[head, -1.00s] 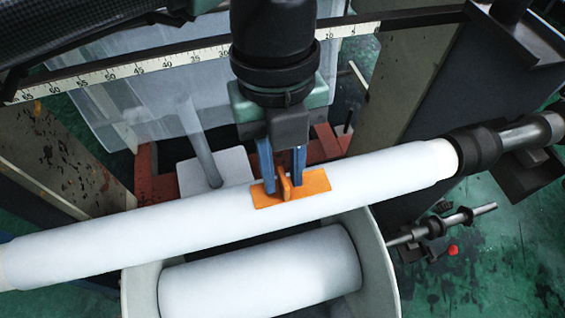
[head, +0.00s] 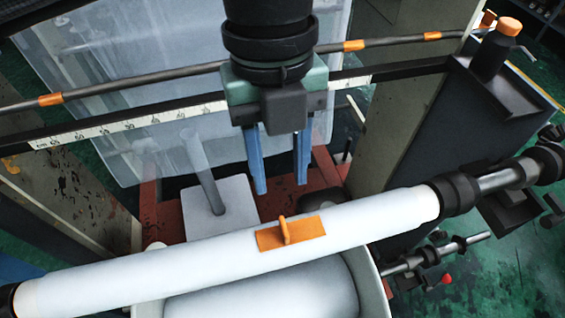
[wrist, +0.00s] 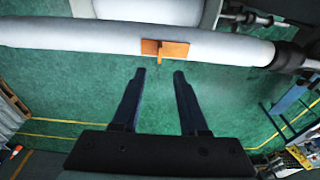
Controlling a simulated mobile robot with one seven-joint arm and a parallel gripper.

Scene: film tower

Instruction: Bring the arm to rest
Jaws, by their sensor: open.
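My gripper (head: 281,190) is open and empty, with its two blue fingers pointing down. In the head view it hangs behind and above the white roll (head: 190,265), clear of it. An orange piece with an upright tab (head: 290,233) lies on top of the roll. In the wrist view the fingers of my gripper (wrist: 159,72) are apart, with green floor showing between them. The orange piece (wrist: 176,50) shows on the roll (wrist: 90,38) beyond the fingertips, apart from them.
A larger white roll (head: 270,293) sits below in a pale trough. A measuring scale bar (head: 130,122) and a dark rod with orange bands (head: 200,70) cross behind my gripper. Dark panels and a shaft (head: 500,180) stand at the right. Green floor (wrist: 70,85) shows beneath.

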